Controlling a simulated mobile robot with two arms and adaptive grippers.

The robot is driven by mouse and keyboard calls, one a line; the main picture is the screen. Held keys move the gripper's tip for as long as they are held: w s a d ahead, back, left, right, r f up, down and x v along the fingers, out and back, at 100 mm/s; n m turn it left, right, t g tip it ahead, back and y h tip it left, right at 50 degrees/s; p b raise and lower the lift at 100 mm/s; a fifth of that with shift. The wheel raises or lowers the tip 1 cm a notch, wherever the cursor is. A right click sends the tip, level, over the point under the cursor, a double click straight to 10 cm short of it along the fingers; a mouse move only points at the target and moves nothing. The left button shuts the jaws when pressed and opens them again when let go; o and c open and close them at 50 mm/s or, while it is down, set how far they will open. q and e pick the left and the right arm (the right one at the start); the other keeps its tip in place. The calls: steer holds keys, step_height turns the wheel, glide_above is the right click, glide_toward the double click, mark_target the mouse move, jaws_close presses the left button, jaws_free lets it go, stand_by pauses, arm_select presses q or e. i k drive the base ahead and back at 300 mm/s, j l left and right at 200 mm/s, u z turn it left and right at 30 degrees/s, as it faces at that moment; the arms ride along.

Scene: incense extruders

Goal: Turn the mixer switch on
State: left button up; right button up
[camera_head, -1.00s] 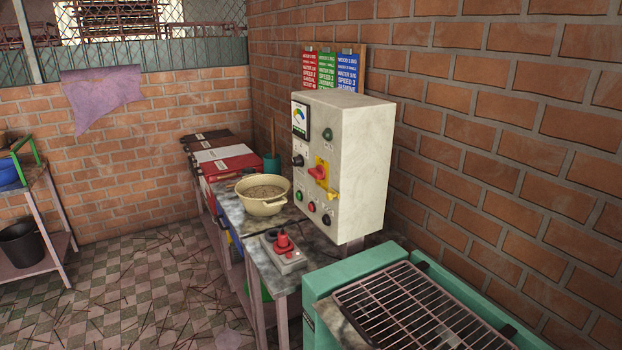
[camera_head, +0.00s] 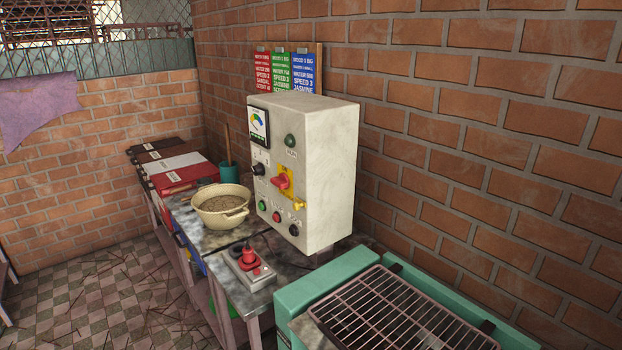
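A pale grey control box (camera_head: 312,180) stands on the bench against the brick wall. Its front carries a gauge (camera_head: 258,129), a black knob (camera_head: 259,169), a red rotary switch (camera_head: 281,182) on a yellow plate, and several small round buttons, among them a green one (camera_head: 262,206). A green lamp or button (camera_head: 290,140) sits near the top. Which of these is the mixer switch I cannot tell, as the labels are too small. Neither of my grippers is in view.
A beige bowl of brown material (camera_head: 222,206) and a grey unit with a red plug-like top (camera_head: 249,266) stand on the bench before the box. A green frame with a wire rack (camera_head: 400,318) is at front right.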

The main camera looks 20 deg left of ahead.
mark_target(282, 181)
steer(key=i+j+z, duration=0.2)
steer(key=j+z, duration=0.15)
steer(key=j, duration=0.8)
steer(key=j+z, duration=0.35)
steer(key=j, duration=0.85)
steer(key=i, duration=0.05)
